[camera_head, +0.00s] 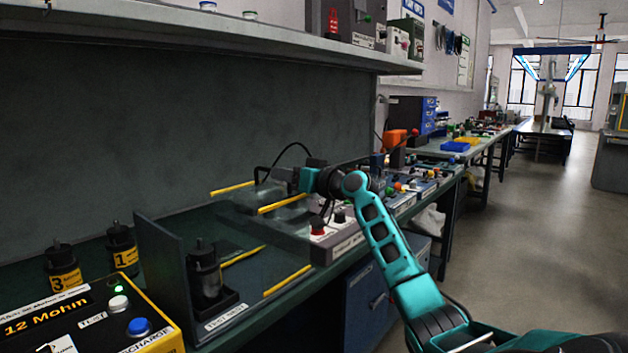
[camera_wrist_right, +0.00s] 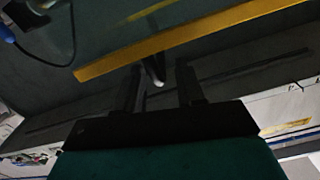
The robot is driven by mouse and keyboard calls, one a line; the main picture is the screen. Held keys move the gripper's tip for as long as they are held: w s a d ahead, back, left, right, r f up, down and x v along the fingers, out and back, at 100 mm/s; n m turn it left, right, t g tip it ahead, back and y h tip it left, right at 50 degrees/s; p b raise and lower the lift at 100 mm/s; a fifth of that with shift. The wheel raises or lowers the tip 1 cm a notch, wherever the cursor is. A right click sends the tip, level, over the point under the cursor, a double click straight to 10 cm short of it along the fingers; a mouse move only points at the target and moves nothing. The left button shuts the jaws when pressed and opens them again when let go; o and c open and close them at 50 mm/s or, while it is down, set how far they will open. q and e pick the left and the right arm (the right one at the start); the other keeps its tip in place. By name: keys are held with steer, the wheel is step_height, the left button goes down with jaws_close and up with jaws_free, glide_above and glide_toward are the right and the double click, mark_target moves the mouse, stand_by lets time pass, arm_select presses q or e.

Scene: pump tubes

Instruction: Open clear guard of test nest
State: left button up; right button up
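The test nest (camera_head: 224,318) stands at the front left of the bench, its label facing me, with a dark cylindrical pump upright in it (camera_head: 205,268). Clear panels with yellow edges (camera_head: 287,281) lie to its right; more yellow edges (camera_head: 283,203) show farther back. Which of these belong to the nest's guard I cannot tell for sure. My right gripper (camera_head: 284,175) is at the far yellow edges, pointing left. In the right wrist view its two dark fingers (camera_wrist_right: 158,88) are apart, with a small grey rod between them near a yellow edge (camera_wrist_right: 190,42). Contact is unclear. My left gripper is out of view.
A yellow tester box (camera_head: 95,322) is at the near left, with dark pumps labelled 3 (camera_head: 62,270) and 1 (camera_head: 122,250) behind it. A shelf (camera_head: 220,38) overhangs the bench.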

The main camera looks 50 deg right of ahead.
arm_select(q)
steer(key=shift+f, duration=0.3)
arm_select(e)
steer(key=s, duration=0.9)
steer(key=shift+s+d, duration=0.3)
steer(key=shift+d, duration=0.05)
